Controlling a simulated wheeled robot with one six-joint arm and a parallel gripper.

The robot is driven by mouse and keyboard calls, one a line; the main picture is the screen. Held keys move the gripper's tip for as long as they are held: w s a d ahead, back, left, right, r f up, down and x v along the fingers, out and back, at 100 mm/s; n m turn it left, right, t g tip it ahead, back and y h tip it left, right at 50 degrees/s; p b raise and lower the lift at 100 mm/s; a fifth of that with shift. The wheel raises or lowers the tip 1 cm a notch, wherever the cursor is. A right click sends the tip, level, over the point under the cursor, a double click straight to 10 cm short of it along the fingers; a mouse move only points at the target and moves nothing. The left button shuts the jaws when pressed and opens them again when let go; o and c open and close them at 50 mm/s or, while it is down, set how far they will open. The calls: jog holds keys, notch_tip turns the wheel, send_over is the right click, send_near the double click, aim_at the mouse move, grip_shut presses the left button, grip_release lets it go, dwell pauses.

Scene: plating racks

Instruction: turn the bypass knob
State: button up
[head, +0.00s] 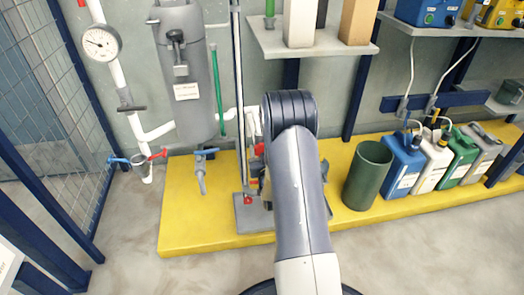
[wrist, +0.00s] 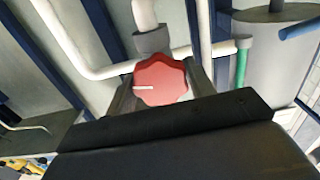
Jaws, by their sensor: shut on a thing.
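The red bypass knob (wrist: 168,82) has a lobed rim and a white line on its face, and it shows in the middle of the wrist view. The white line points to the left, nearly level. My gripper (wrist: 160,88) has a dark finger on each side of the knob and is shut on it. The knob sits at the end of a grey fitting (wrist: 154,40) on a white pipe (wrist: 145,13). In the head view my arm hides the gripper and most or all of the knob.
A grey tank (head: 183,75) and a pressure gauge (head: 100,42) stand left of my arm. A blue-handled valve (head: 203,160) sits under the tank. A green bin (head: 368,175) and several jugs (head: 403,165) stand on the yellow platform (head: 190,225) to the right. A shelf (head: 315,42) hangs above.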

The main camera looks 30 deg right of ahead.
jog(key=shift+m, duration=2.6)
jog(key=o, duration=1)
jog(key=p+v, duration=0.2)
jog(key=v, duration=0.9)
